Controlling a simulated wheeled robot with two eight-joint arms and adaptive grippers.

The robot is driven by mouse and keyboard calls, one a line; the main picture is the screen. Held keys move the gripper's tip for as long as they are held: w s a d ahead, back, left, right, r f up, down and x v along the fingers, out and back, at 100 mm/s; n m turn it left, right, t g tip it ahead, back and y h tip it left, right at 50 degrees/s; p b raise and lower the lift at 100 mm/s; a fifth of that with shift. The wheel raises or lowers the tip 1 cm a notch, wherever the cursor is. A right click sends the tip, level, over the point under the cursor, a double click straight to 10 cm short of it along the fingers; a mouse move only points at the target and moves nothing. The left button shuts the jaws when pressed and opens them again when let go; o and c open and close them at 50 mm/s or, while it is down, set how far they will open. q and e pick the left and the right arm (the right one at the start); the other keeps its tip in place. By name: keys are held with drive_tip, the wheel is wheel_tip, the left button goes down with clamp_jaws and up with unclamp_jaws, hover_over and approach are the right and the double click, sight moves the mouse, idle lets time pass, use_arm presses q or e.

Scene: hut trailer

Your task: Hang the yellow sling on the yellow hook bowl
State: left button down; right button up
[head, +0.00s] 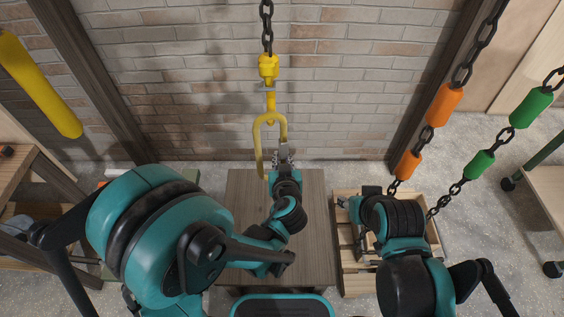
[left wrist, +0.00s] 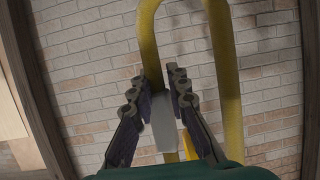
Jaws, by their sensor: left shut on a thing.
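The yellow hook (head: 270,102) hangs beneath a yellow block (head: 268,67) on a dark chain. The yellow sling (head: 260,150) is a narrow upright loop. Its top meets the hook's lower part in the head view; I cannot tell whether it is seated in the hook bowl or only in front of it. My left gripper (head: 285,155) is shut on the sling's right strand, below the hook. In the left wrist view, a strand of the sling (left wrist: 152,60) runs down to a pale grey piece between the fingertips (left wrist: 174,80). My right gripper (head: 345,203) is low at the right, its fingers unclear.
A wooden table (head: 240,210) stands below the sling. A wooden crate (head: 350,275) lies beneath my right arm. Chains with orange (head: 445,105) and green (head: 530,107) parts hang at the right. A thick yellow tube (head: 40,85) is at upper left. A brick wall (head: 200,80) stands behind.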

use_arm(q)
drive_tip(key=f+b+x, duration=0.1)
drive_tip(key=b+x, duration=0.2)
drive_tip(key=x, duration=0.5)
drive_tip(key=shift+d+f+b, duration=0.25)
drive_tip(key=shift+f+b, duration=0.1)
idle(0.6)
drive_tip(key=shift+s, duration=0.15)
idle(0.4)
drive_tip(key=c, duration=1.4)
unclamp_jaws()
